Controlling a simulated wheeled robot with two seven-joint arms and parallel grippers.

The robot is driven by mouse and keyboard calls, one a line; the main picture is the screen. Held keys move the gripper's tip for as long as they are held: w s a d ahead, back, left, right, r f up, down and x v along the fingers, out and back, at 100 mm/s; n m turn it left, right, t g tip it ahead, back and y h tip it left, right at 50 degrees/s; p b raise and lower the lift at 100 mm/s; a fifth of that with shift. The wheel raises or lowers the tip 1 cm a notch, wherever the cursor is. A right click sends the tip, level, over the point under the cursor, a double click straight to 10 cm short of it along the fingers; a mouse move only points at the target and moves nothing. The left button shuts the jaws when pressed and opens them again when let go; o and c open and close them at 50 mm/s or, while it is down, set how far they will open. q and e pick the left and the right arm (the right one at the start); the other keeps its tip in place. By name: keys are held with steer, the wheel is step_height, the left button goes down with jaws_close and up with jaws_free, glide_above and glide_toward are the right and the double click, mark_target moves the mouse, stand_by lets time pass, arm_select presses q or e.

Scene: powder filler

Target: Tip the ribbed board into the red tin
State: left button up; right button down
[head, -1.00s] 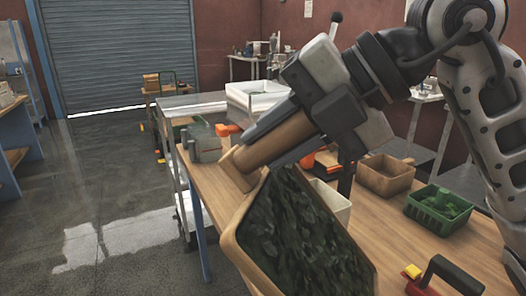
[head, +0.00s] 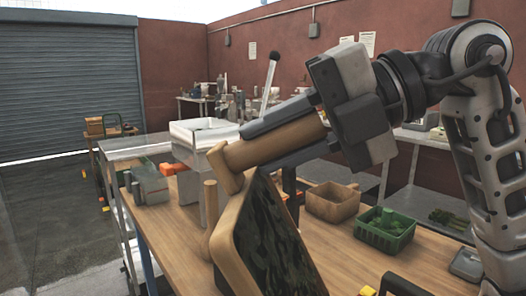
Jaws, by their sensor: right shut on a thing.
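My right gripper (head: 248,148) is shut on the thick wooden handle (head: 275,143) of the ribbed board (head: 278,248). The board has a pale wooden rim and a dark, mottled face. It hangs steeply tilted below the gripper, over the near part of the wooden table, and its lower edge runs out of the picture. Its face is turned to the right and seen at a slant. I cannot make out a red tin; the board covers part of the table. My left gripper is not in view.
On the wooden table (head: 330,250) stand a wooden box (head: 334,203) and a green basket (head: 385,232) right of the board. A grey device (head: 150,186) is at the left. A white bin (head: 190,135) stands behind. Bare tabletop shows between board and basket.

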steer(key=shift+d+r, duration=0.1)
steer(key=shift+d, duration=0.25)
stand_by(0.5)
stand_by(0.7)
stand_by(0.3)
